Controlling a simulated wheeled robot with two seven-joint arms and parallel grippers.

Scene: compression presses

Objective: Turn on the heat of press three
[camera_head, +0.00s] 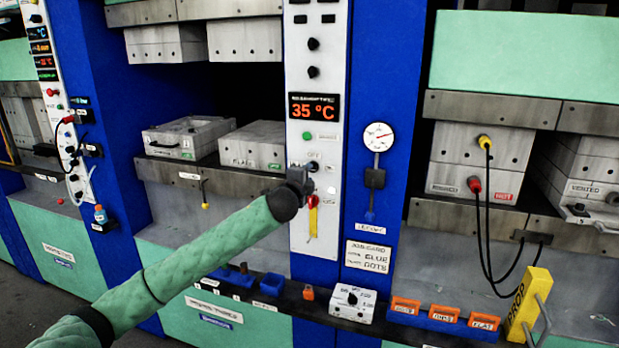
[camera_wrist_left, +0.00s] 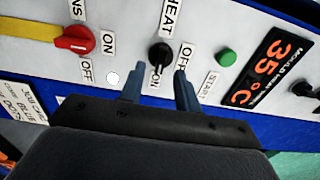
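The black heat knob (camera_wrist_left: 160,54) sits on the white control panel (camera_head: 299,78), with a HEAT label beside it and ON and OFF labels around it. It also shows in the head view (camera_head: 313,166), just past my gripper. I cannot tell for certain which label its pointer faces. My left gripper (camera_wrist_left: 159,76) is open, its two fingers apart just short of the knob, one toward each side. In the head view my left gripper (camera_head: 302,175) is close against the panel. The display (camera_head: 314,108) reads 35 °C. My right gripper is not in view.
A green start button (camera_wrist_left: 228,57) is near the heat knob. A red switch with a yellow handle (camera_wrist_left: 80,40) is on the other side. A gauge (camera_head: 378,137) hangs right of the panel. A ledge below holds a white box (camera_head: 352,303) and orange bins (camera_head: 405,306).

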